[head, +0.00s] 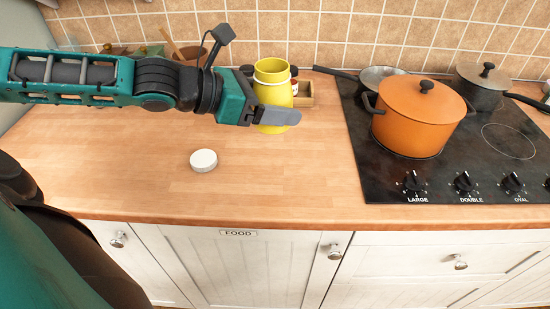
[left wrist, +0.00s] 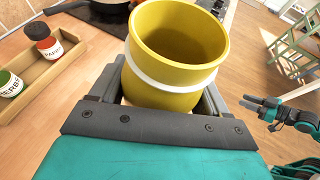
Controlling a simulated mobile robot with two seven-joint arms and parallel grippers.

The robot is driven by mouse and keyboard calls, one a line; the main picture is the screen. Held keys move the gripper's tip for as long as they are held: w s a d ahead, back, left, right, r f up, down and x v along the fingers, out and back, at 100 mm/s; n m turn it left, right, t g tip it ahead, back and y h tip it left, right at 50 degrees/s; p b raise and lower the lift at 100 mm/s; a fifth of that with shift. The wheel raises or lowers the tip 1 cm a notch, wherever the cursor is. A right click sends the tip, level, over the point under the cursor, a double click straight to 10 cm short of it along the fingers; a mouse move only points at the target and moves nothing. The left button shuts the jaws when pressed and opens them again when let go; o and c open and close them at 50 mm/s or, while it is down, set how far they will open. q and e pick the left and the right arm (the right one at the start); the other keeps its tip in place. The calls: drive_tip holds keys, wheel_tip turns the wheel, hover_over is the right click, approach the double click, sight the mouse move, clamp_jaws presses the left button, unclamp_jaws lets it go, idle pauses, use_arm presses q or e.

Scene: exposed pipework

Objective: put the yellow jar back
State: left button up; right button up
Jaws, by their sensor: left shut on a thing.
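The yellow jar (head: 272,72) is open at the top with a white band around its neck. It is upright, towards the back of the counter, left of the hob. My left gripper (head: 278,116) is shut on it. In the left wrist view the jar (left wrist: 178,45) sits between the two fingers and looks empty. I cannot tell whether its base touches the counter. A round white lid (head: 204,160) lies on the counter, to the left and nearer the front. My right gripper (left wrist: 268,106) shows small at the right of the left wrist view; its finger gap is unclear.
A wooden spice tray (left wrist: 52,67) holds small labelled jars close beside the yellow jar. The black hob (head: 380,181) with an orange pot (head: 415,125) is to the right. Bowls and utensils (head: 150,50) stand by the tiled wall. The front left counter (head: 110,180) is clear.

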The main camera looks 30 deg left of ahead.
use_arm(q)
drive_tip(key=shift+f, duration=2.55)
wheel_tip(320, 180, down, 9)
drive_tip(key=shift+r+b, duration=0.1)
drive_tip(key=shift+b, duration=1.15)
